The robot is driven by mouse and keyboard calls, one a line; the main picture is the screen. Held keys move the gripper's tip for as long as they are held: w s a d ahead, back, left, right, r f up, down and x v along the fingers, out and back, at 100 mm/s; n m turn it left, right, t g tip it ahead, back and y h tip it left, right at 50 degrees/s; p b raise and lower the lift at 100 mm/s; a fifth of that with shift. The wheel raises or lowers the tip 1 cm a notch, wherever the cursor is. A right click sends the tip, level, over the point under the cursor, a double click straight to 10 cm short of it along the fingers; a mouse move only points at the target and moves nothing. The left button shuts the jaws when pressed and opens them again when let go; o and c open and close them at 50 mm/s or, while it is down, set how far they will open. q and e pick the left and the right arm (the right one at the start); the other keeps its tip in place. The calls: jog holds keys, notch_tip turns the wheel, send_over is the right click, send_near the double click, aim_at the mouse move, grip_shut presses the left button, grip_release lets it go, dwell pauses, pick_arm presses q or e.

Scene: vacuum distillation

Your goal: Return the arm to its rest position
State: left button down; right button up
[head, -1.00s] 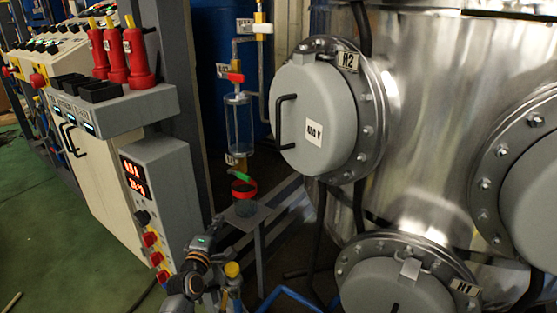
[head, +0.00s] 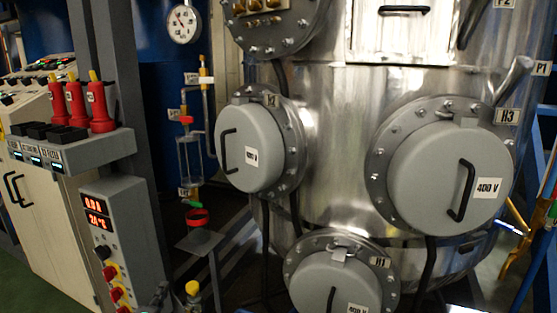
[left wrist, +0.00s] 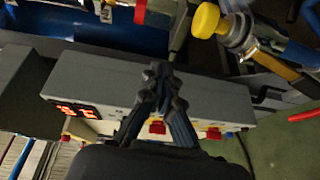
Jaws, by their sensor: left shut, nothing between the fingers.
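My left arm (head: 156,299) shows only as a small dark piece at the bottom edge of the head view, in front of the grey control box; the rest of it is below the frame. In the left wrist view my left gripper (left wrist: 160,82) is shut and empty, its fingers together at the centre. Behind the fingers is the grey control box (left wrist: 100,80) with its red digital display. I cannot tell the exact gap between fingers and box. My right gripper is in neither view.
The control box (head: 125,230) with red knobs stands at lower left. A yellow-capped vessel (head: 192,289) is right of my arm; a yellow cap (left wrist: 206,20) shows in the wrist view. A small stand (head: 200,241) holds a red ring (head: 197,218). The steel tank (head: 340,130) fills the right.

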pick_arm(q)
jog(key=s+d+f+m+g+h, duration=0.1)
jog(key=s+d+f+m+g, duration=0.25)
jog(key=s+f, duration=0.5)
jog(key=s+d+f+m+g, duration=0.25)
jog(key=s+f+m, duration=0.3)
jog(key=f, duration=0.55)
jog(key=s+d+f+m+g+h, duration=0.1)
jog(key=s+d+f+m+g, duration=0.25)
jog(key=s+f, duration=0.55)
jog(key=s+f+m+g+y, duration=0.1)
jog(key=s+f+m+g, duration=0.3)
jog(key=s, duration=0.6)
jog(key=s+f+m+g, duration=0.25)
jog(key=s+f, duration=0.35)
jog(key=s, duration=0.4)
jog(key=s+a+r+m+p, duration=0.1)
jog(key=s+a+r+p, duration=0.1)
jog(key=s+p, duration=1.3)
jog(key=shift+s+g, duration=0.15)
jog(key=shift+g, duration=0.15)
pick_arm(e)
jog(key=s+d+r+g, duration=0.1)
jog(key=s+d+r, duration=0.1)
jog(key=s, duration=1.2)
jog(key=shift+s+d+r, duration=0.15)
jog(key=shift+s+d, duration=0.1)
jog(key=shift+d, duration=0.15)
